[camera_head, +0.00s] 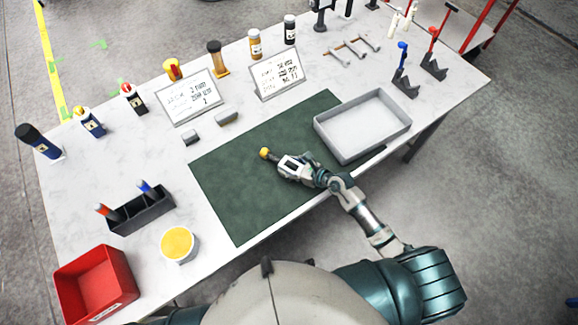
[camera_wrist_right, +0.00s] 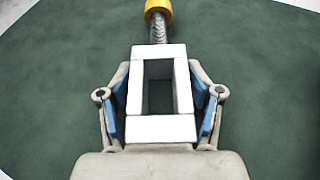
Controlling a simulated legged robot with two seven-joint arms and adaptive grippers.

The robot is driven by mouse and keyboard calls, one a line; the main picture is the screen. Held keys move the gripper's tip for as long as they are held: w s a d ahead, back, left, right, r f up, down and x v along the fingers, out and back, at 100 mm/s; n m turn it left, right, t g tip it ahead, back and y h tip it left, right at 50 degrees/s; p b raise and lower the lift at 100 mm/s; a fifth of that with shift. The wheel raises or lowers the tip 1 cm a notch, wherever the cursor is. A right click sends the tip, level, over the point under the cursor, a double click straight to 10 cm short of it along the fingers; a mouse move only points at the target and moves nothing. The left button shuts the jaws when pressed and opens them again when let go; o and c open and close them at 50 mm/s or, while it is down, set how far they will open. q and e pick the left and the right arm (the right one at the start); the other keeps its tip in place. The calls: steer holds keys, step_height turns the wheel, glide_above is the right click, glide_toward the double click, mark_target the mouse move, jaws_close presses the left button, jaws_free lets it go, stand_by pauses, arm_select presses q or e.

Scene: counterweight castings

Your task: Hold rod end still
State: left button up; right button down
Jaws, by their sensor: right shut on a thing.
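The rod end has a white rectangular open frame (camera_wrist_right: 160,128), a grey threaded rod (camera_wrist_right: 158,30) and a yellow tip (camera_wrist_right: 158,10). My right gripper (camera_head: 292,167) is shut on the white frame, low over the green mat. In the right wrist view, blue finger pads touch the frame's left and right sides. The rod points away from my gripper. In the head view the yellow tip (camera_head: 264,152) shows left of the gripper. I cannot tell whether the rod end touches the mat. My left gripper is not in view.
A grey tray (camera_head: 362,150) stands right of my gripper. Two small grey blocks, sign cards and several bottles lie farther back. A black holder (camera_head: 140,212), a yellow-filled tub (camera_head: 178,245) and a red bin (camera_head: 95,285) are at left.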

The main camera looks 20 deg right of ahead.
mark_target(289, 161)
steer(key=shift+r, duration=0.2)
steer(key=shift+r, duration=0.55)
step_height(289, 161, up, 2)
steer(key=shift+r+p, duration=0.1)
steer(key=shift+p, duration=0.2)
steer(key=s+a, duration=0.2)
steer(key=s, duration=0.3)
steer(key=s+a+r, duration=0.1)
steer(key=s+a, duration=0.1)
steer(key=s, duration=0.3)
steer(key=s+a, duration=0.2)
steer(key=s, duration=0.2)
steer(key=shift+s+a+r, duration=0.1)
steer(key=shift+s+r, duration=0.2)
steer(key=shift+s, duration=0.1)
steer(key=w+d+r+m+t+h, duration=0.1)
steer(key=w+d+r+m+h, duration=0.1)
steer(key=w+d+r, duration=1)
steer(key=shift+w+d+r+m+t+h, duration=0.3)
steer(key=shift+w+d+r+m, duration=0.15)
steer(key=shift+w, duration=0.1)
